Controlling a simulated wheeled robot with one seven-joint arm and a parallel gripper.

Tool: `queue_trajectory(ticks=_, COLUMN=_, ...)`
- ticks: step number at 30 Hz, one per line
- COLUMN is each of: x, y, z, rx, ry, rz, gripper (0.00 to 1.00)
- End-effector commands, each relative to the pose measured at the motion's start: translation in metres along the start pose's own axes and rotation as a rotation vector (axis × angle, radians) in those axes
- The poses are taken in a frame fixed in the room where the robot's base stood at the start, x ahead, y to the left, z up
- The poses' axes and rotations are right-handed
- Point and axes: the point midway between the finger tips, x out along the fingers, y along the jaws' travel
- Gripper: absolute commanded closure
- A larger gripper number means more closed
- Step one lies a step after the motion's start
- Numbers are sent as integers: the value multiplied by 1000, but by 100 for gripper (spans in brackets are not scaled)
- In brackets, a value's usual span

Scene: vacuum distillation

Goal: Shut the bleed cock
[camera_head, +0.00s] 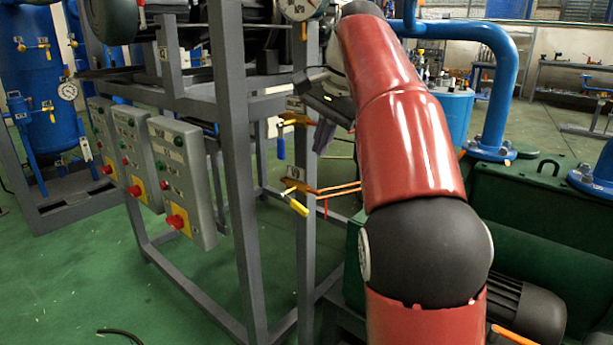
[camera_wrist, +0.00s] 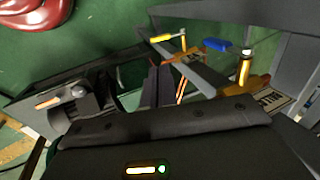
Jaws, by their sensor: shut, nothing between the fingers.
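Two small cocks sit on a grey post of the frame. The upper cock has a blue handle (camera_head: 281,146), which hangs down in the head view. The lower cock has a yellow handle (camera_head: 298,207), which slants down to the right. I cannot read the label plates, so I cannot tell which is the bleed cock. My gripper (camera_head: 323,138) is shut and empty, just right of the post near the upper cock. In the wrist view the blue handle (camera_wrist: 221,44) and yellow handle (camera_wrist: 168,37) both lie beyond and right of my gripper (camera_wrist: 155,75), apart from it.
Grey control boxes (camera_head: 180,180) with red buttons hang on the frame to the left. A gauge (camera_head: 301,8) is above. A green machine housing (camera_head: 545,215) and blue pipe (camera_head: 497,90) stand at the right. Thin orange and red rods (camera_head: 338,190) are beside the lower cock.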

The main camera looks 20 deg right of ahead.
Motion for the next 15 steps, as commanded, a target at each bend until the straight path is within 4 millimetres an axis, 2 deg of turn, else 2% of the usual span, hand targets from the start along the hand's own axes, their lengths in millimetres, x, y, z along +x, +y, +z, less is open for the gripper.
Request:
queue_trajectory(ticks=5, x=28, y=2, z=1, rx=-1, ry=-2, rz=2, gripper=100)
queue_trajectory(ticks=15, x=100, y=2, z=1, rx=-3, ry=-2, rz=2, gripper=100)
